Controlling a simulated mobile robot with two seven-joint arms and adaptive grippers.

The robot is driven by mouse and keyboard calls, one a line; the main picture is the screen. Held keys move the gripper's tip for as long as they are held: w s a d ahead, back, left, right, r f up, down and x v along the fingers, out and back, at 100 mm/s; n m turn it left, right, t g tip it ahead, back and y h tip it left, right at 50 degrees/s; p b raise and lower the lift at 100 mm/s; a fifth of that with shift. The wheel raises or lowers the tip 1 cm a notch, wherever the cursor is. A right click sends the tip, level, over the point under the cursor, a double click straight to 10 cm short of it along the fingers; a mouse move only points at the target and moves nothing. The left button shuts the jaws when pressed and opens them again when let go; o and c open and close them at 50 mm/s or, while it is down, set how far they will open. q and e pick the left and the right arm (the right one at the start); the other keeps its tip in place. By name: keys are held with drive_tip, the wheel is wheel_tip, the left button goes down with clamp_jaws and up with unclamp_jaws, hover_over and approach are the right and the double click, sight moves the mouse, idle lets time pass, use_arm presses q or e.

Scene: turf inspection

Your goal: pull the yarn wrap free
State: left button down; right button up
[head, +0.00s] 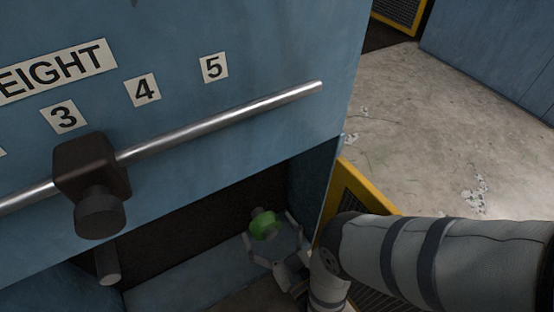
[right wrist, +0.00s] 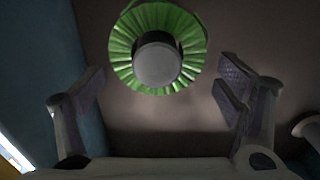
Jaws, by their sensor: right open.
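The green yarn wrap (head: 265,225) sits in the dark recess under the blue panel. In the right wrist view the wrap (right wrist: 123,66) is a pleated green ring around a round grey peg end (right wrist: 157,64). My right gripper (head: 272,243) is open, with its fingers on either side of the wrap in the head view. In the right wrist view the open fingers (right wrist: 160,95) are apart, and the wrap shows between and beyond them. I cannot tell whether any finger touches it. My left gripper is not in view.
A metal rail (head: 220,120) with a dark sliding block (head: 92,168) crosses the blue panel (head: 290,50), below number labels. A yellow-edged frame (head: 362,190) stands right of the recess, close to my right arm. Bare floor (head: 450,120) lies beyond.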

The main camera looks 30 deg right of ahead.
drive_tip(key=shift+w+b, duration=0.35)
drive_tip(key=shift+w, duration=1.05)
drive_tip(key=shift+c, duration=0.6)
drive_tip(key=c, duration=1.1)
drive_tip(key=shift+s+p, duration=0.6)
drive_tip(key=shift+s, duration=0.55)
drive_tip(key=shift+c, duration=0.4)
drive_tip(key=shift+s+p, duration=0.65)
drive_tip(key=shift+s, duration=1.45)
